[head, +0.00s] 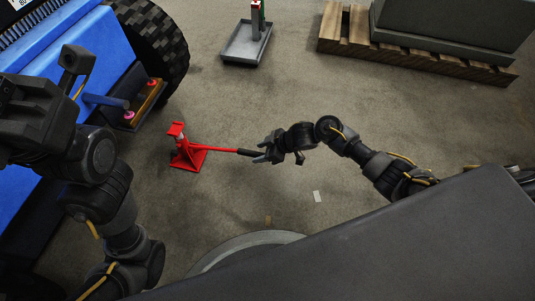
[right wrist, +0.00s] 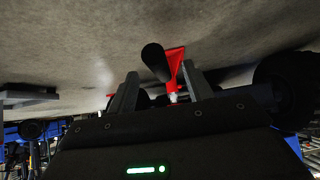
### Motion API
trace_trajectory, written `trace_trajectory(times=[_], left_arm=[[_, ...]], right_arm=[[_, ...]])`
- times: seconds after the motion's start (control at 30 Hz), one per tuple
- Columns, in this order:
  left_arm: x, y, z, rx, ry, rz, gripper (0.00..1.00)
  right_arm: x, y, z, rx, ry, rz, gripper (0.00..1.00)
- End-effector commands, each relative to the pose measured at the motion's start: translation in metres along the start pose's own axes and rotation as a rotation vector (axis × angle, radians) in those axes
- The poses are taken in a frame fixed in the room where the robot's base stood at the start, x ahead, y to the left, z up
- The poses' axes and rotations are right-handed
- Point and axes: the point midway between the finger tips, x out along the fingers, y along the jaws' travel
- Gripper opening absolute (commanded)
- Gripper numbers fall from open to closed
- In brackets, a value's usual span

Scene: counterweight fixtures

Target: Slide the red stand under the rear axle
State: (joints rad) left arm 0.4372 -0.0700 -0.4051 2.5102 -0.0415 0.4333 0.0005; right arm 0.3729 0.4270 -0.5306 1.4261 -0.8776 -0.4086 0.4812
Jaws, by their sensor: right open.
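The red stand (head: 187,152) stands upright on the floor, clear of the blue vehicle (head: 82,40). Its long red handle with a black grip (head: 248,153) points right, towards my right gripper (head: 264,155). In the right wrist view, the round black end of the grip (right wrist: 156,62) shows between the two spread fingers of my right gripper (right wrist: 160,95), with red parts of the stand (right wrist: 174,68) behind it. That gripper is open; contact is unclear. A blue bar (head: 105,101) beside the tyre may be the axle; I cannot tell. My left arm covers part of the vehicle; its fingertips do not show.
A large black tyre (head: 160,40) is behind the stand. A tray with pink knobs (head: 133,112) sits by the vehicle. A grey tray (head: 246,45) and a wooden pallet (head: 345,32) with a dark block are at the back. The floor around the stand is mostly clear.

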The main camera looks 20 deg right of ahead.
Motion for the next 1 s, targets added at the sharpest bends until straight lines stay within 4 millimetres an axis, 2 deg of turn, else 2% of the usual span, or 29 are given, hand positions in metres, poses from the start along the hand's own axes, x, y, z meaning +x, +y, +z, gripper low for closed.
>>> trace_trajectory(times=[0.03,0.3,0.8,0.83,1.0], left_arm=[[-0.002,0.001,-0.002,0.000,0.011,-0.004,0.36],[0.005,0.000,-0.002,-0.001,0.027,-0.015,0.36],[0.008,0.000,-0.002,-0.001,0.032,-0.018,0.36],[0.008,0.000,-0.002,-0.001,0.032,-0.018,0.36],[0.008,0.000,-0.002,-0.001,0.032,-0.018,0.36]], right_arm=[[0.009,0.000,0.002,0.000,0.001,0.000,0.51],[0.033,0.000,0.001,0.000,0.000,0.000,0.51],[0.041,0.000,-0.001,0.000,0.001,0.001,0.51],[0.041,0.000,-0.001,0.000,0.001,0.001,0.50],[0.041,0.000,-0.001,0.000,0.001,0.000,0.27]])
